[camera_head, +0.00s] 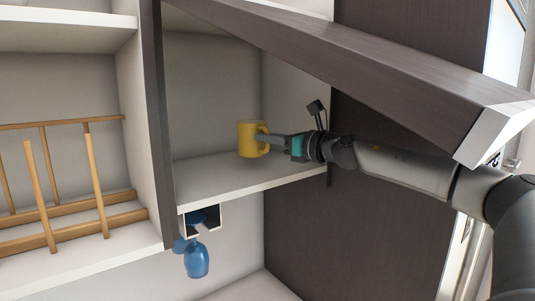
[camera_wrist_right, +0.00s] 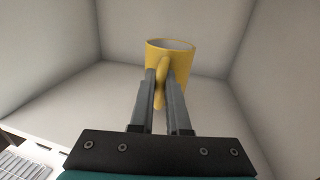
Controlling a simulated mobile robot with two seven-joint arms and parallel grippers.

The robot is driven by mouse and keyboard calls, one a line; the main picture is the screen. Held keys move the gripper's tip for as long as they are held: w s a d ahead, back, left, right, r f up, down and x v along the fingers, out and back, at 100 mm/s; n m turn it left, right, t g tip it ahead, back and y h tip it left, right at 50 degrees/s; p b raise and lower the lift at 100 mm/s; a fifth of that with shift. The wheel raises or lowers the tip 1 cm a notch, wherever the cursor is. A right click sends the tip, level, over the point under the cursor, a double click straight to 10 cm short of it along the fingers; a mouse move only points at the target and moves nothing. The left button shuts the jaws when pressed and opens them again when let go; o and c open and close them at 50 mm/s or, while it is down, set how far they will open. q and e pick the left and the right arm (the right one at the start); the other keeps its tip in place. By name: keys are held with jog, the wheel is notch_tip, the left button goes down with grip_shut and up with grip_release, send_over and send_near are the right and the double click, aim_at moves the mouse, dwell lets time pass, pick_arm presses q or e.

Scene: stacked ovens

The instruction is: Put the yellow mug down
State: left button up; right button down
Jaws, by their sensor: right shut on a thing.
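The yellow mug (camera_head: 248,140) is upright inside an open cabinet compartment, at or just above the white shelf (camera_head: 215,178). I cannot tell for sure whether its base touches the shelf. My right gripper (camera_head: 268,140) reaches in from the right and is shut on the mug's handle. In the right wrist view the mug (camera_wrist_right: 182,52) stands ahead, with its handle between the two fingers of my right gripper (camera_wrist_right: 162,85). My left gripper is not in view.
A dark raised cabinet door (camera_head: 370,60) hangs above my right arm. A dark divider (camera_head: 160,120) bounds the compartment on the left. A wooden rack (camera_head: 60,200) stands in the left compartment. A blue glass (camera_head: 196,262) hangs below the shelf. The shelf around the mug is clear.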

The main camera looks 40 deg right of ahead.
aim_at(268, 150)
jog(key=shift+f+b, duration=0.9)
jog(key=shift+f, duration=0.4)
jog(key=c, duration=1.4)
grip_release()
jog(key=shift+f, duration=0.25)
jog(key=o, duration=0.5)
jog(key=shift+r, duration=0.2)
jog(key=s+b, duration=0.2)
jog(key=b, duration=0.1)
jog(key=s+b, duration=0.2)
jog(key=b, duration=0.1)
jog(key=shift+s+d+f, duration=0.15)
jog(key=shift+d+f, duration=0.05)
jog(key=s+b, duration=0.5)
jog(key=s, duration=0.2)
jog(key=shift+s+d+r, duration=0.2)
jog(key=shift+s+d, duration=0.1)
jog(key=shift+s, duration=0.05)
